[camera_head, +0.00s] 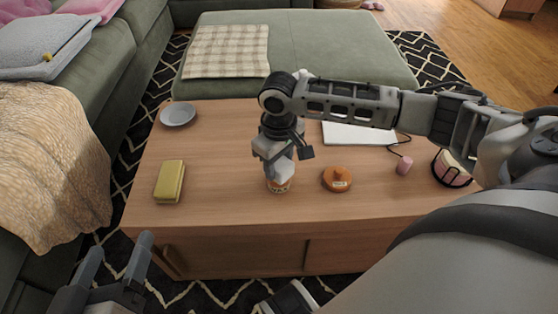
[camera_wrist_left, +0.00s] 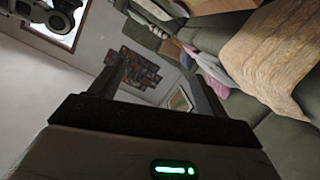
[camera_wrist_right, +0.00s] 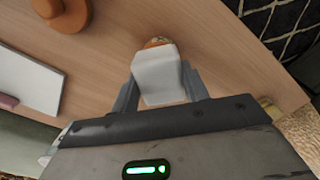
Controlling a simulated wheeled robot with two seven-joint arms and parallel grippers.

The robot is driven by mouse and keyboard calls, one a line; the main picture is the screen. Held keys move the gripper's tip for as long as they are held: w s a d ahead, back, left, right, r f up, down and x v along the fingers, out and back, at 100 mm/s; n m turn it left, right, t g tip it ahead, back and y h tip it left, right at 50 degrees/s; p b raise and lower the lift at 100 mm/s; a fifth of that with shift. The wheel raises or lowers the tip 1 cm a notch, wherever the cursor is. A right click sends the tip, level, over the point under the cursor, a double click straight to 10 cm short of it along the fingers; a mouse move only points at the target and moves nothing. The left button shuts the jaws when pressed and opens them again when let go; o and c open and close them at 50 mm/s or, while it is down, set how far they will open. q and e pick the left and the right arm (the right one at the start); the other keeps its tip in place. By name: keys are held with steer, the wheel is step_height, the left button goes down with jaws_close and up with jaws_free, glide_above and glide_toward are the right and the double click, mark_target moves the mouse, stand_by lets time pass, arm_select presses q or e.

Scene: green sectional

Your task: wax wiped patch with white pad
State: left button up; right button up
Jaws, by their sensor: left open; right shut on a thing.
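My right gripper (camera_head: 277,160) is shut on a white pad (camera_wrist_right: 158,78), above the front middle of the wooden table (camera_head: 222,205). The pad points down at an orange-rimmed tin (camera_head: 279,187) with a lettered label; the tin is mostly hidden behind the pad in the right wrist view (camera_wrist_right: 157,42). I cannot tell whether pad and tin contents touch. A round orange lid (camera_head: 337,179) lies to the tin's right. My left gripper (camera_head: 116,256) is open and empty, in front of the table's left end. I cannot make out a wiped patch.
A yellow sponge-like block (camera_head: 169,182) and a grey plate (camera_head: 178,114) are on the table's left. A white flat item (camera_head: 358,133), a pink cylinder (camera_head: 404,165) and a round container (camera_head: 453,169) are on the right. Bare tabletop lies between sponge and tin.

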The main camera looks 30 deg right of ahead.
mark_target(279, 162)
steer(key=shift+s+f, duration=0.1)
steer(key=shift+f, duration=0.05)
stand_by(0.3)
steer(key=shift+r+p, duration=0.75)
steer(key=shift+p, duration=0.25)
steer(key=shift+r+p, duration=0.8)
steer(key=shift+p, duration=0.25)
step_height(279, 162, up, 2)
steer(key=p, duration=0.2)
steer(key=shift+p, duration=0.4)
steer(key=shift+r+p, duration=0.3)
steer(key=shift+p, duration=0.15)
steer(key=shift+r+p, duration=0.65)
steer(key=shift+p, duration=0.25)
arm_select(q)
steer(key=a+f+g+y, duration=0.1)
steer(key=f, duration=0.1)
steer(key=s+a+f+g+y, duration=0.1)
steer(key=a+f+g+y, duration=0.1)
steer(key=shift+s+a+f+m+g+p, duration=0.1)
steer(key=shift+a+f+m+g+p, duration=0.05)
steer(key=shift+a+m+g+p, duration=0.15)
arm_select(e)
steer(key=shift+r, duration=0.15)
